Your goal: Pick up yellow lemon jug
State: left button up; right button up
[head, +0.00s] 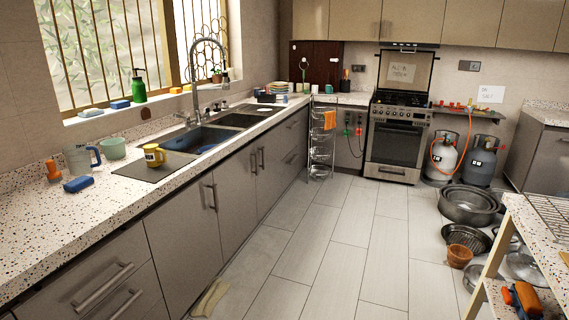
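A small yellow jug or mug (153,155) stands upright on the sink's drainboard (150,170), on the left counter. It has a dark mark on its front, too small to make out as a lemon. Nothing covers it. Neither of my grippers shows in the head view.
Left of the yellow vessel are a clear jug (77,161) with a blue handle, a pale green bowl (112,148) and a blue block (78,184). The faucet (194,85) rises behind the sink. Pots (468,206) crowd the right floor; the middle floor is mostly clear.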

aim_at(152, 151)
jog(key=i+u, duration=0.15)
jog(key=i, duration=0.3)
jog(key=i+l+u, duration=0.15)
jog(key=i, duration=0.25)
jog(key=i+l+u, duration=0.1)
jog(key=i, duration=0.35)
jog(key=i+l+u, duration=0.15)
jog(key=i, duration=0.25)
jog(key=i+l+u, duration=0.3)
jog(key=k+j+z, duration=0.1)
jog(key=j, duration=0.3)
jog(key=k+j+z, duration=0.15)
jog(key=j, duration=0.25)
